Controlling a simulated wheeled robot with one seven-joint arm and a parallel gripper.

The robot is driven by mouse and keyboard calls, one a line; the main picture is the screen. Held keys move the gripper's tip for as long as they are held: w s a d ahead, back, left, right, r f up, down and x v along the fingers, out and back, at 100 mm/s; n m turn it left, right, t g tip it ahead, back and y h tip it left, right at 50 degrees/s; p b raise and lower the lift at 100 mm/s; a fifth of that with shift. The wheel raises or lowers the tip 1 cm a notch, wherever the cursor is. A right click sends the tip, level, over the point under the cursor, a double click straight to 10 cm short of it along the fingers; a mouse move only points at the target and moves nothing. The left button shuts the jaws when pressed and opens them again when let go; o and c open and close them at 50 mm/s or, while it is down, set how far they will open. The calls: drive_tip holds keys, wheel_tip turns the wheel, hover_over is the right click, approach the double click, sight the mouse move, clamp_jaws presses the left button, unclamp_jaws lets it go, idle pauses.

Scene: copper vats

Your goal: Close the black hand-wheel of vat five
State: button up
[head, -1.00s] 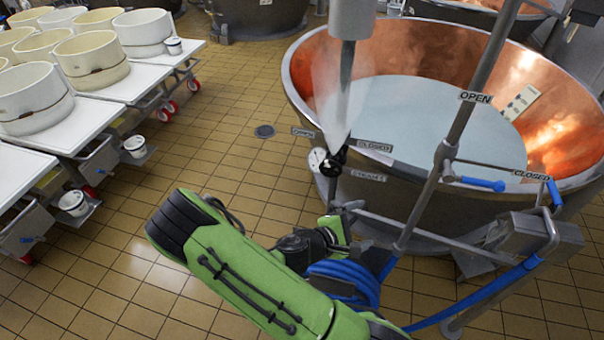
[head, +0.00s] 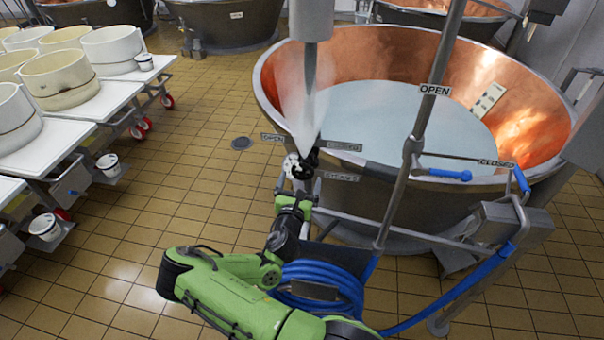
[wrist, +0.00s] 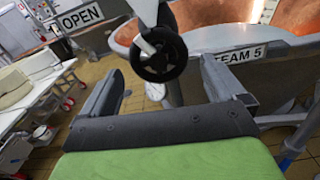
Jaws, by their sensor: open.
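The black hand-wheel (wrist: 159,54) is straight ahead of my gripper in the wrist view, just beyond and between the fingertips. A "STEAM 5" label (wrist: 240,54) is to its right and an "OPEN" label (wrist: 80,17) to its left. In the head view the hand-wheel (head: 303,163) sits on the pipe at the near left of the copper vat (head: 385,45), with white steam above it. My gripper (wrist: 170,90) is open with nothing between its fingers. In the head view my gripper (head: 296,194) is just below the wheel; whether it touches is hidden.
A blue-handled lever (head: 450,174) and a second blue handle (head: 522,180) are at the vat's right. A coiled blue hose (head: 325,285) hangs below the rail beside my arm.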

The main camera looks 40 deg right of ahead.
sight(302, 176)
drive_tip(key=x, duration=0.4)
drive_tip(key=c, duration=1)
drive_tip(key=shift+o, duration=0.2)
